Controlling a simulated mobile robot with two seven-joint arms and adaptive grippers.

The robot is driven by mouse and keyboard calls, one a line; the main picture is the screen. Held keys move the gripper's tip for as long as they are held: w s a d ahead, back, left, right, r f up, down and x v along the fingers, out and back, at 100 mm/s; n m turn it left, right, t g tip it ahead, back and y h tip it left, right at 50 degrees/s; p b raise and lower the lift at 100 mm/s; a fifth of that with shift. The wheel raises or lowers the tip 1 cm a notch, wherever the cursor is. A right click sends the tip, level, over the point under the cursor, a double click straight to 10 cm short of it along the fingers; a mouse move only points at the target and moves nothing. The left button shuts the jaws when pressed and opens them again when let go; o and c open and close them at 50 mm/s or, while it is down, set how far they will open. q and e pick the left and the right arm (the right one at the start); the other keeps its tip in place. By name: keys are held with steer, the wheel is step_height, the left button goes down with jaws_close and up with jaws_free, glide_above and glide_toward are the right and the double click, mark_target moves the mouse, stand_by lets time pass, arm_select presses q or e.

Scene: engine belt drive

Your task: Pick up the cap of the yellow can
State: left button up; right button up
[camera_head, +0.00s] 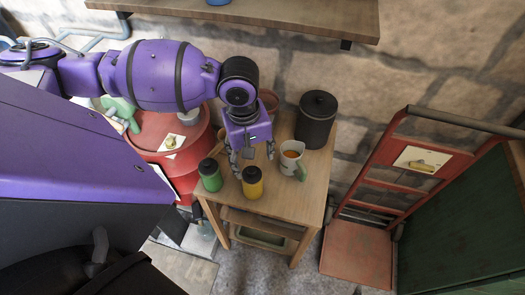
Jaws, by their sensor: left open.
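The yellow can (252,189) stands upright near the front of a small wooden table. Its dark cap (252,174) is on top. My left gripper (252,160) is open and points down, a little above and behind the yellow can, with its fingers to either side of empty space. It appears apart from the cap, though the exact height gap is hard to tell. A green can (210,181) with a dark cap stands to the left of the yellow can. My right gripper is not in view.
A green-handled cup (293,157) stands right of the gripper, and a large black lidded canister (316,118) behind it on the table (285,203). A red drum (185,170) is at left. A red hand truck (357,250) stands at right. A shelf (280,17) hangs above.

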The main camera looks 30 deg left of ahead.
mark_target(253, 170)
arm_select(q)
steer(key=shift+w+a+f, duration=0.1)
steer(key=shift+w+a, duration=0.05)
steer(key=shift+a, duration=0.15)
steer(key=shift+f+n, duration=0.3)
steer(key=shift+f, duration=0.65)
steer(key=shift+s+f, duration=0.25)
steer(key=shift+f, duration=0.1)
step_height(253, 170, down, 4)
steer(key=shift+d+r, duration=0.15)
steer(key=shift+r, duration=0.05)
steer(key=shift+w+f+b, duration=0.15)
steer(key=shift+f+b, duration=0.15)
steer(key=shift+f, duration=0.05)
steer(key=c, duration=0.8)
steer(key=shift+c, duration=0.4)
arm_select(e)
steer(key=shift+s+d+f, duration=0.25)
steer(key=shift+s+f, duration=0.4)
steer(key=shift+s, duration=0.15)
